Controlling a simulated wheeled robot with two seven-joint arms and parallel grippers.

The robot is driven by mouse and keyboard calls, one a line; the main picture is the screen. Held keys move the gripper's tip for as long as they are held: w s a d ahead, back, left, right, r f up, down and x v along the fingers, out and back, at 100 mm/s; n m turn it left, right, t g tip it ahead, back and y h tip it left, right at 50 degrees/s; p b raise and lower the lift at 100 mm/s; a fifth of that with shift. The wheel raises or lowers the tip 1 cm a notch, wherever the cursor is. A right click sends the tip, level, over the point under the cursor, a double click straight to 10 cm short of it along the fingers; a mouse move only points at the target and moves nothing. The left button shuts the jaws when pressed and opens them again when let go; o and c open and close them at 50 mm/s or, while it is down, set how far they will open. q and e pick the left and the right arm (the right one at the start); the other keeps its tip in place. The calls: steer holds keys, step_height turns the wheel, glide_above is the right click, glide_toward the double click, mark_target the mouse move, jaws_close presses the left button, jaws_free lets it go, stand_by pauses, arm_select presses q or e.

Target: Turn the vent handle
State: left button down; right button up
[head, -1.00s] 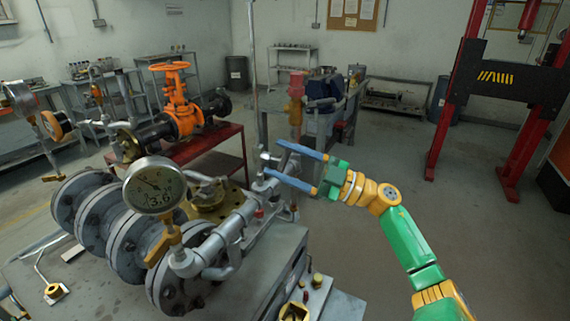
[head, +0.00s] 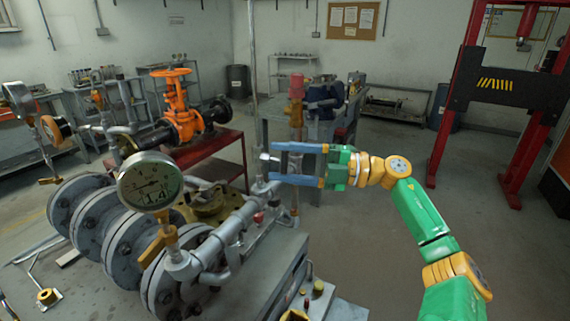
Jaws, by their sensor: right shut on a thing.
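The vent handle (head: 269,161) is a small grey piece at the top end of the grey pipe (head: 240,217), in the middle of the head view. My right gripper (head: 276,164), with blue-grey fingers, reaches it from the right and is shut on it. The fingers hide most of the handle, so its exact angle is hard to tell. My left gripper is not in view.
Big grey flanges (head: 120,243) fill the lower left. An orange gate valve (head: 181,112) sits on a red bench behind. A workbench with a red-topped fitting (head: 297,88) stands beyond my right gripper. A red press frame (head: 470,90) is at right; open floor lies between.

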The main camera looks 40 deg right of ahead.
steer(key=shift+n, duration=0.3)
stand_by(0.4)
steer(key=o, duration=1.4)
steer(key=shift+w, duration=0.1)
steer(key=b+v, duration=0.2)
steer(key=v, duration=0.5)
steer(key=shift+r+b, duration=0.1)
steer(key=shift+b, duration=0.2)
